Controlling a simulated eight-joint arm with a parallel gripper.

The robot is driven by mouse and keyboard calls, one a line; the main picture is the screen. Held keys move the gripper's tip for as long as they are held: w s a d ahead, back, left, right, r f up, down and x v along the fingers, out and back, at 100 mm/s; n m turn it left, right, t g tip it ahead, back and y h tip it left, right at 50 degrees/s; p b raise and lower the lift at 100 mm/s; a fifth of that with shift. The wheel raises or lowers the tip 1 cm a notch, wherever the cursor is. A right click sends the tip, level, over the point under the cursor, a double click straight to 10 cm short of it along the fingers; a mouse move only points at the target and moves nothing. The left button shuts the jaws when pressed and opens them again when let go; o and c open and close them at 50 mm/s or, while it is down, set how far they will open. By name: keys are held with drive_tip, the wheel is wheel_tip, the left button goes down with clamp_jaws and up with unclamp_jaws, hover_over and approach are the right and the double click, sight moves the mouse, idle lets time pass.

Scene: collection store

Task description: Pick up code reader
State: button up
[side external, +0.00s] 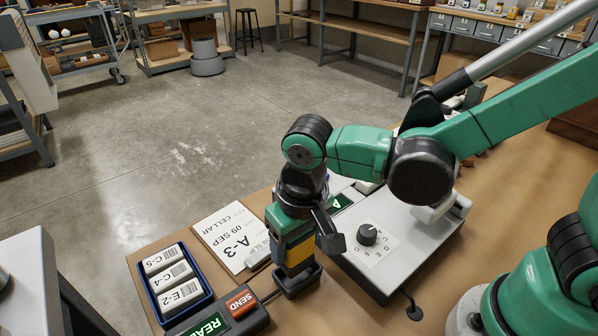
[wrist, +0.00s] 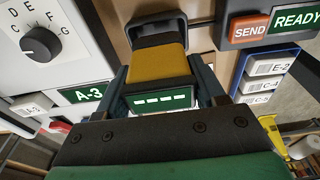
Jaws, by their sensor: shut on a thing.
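The code reader (side external: 295,251) is a yellow and dark block with a wider black end at the bottom. It stands upright below my gripper (side external: 292,226) in the side view. In the wrist view the reader (wrist: 158,66) shows its yellow body, a black end and a small green display with white dashes. My gripper (wrist: 160,82) is shut on it, one finger along each side. The black end is at or close to the bench top beside the SEND box; I cannot tell whether it is clear of the surface.
A box with a red SEND button (side external: 240,302) and READY display stands left of the reader. A blue tray (side external: 158,306) of labelled white boxes lies beyond it. A clipboard slip reading A-3 (side external: 232,238) lies behind. A grey dial box (side external: 385,278) stands close on the right.

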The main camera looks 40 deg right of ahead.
wheel_tip(320, 180, up, 17)
drive_tip(key=shift+r, duration=0.2)
idle(0.3)
drive_tip(key=o, duration=0.5)
drive_tip(key=shift+c, duration=1.1)
drive_tip(key=w+d+f+m, duration=0.2)
drive_tip(key=d+f+m, duration=0.1)
drive_tip(key=d, duration=0.5)
drive_tip(key=w+d+f+m+h, duration=0.1)
drive_tip(key=w+d+f+m, duration=0.15)
drive_tip(key=d, duration=0.45)
drive_tip(key=w+d+f+m, duration=0.1)
drive_tip(key=d+f+m, duration=0.25)
drive_tip(key=d, duration=0.45)
drive_tip(key=shift+a+f, duration=0.2)
drive_tip(key=shift+f, duration=2.25)
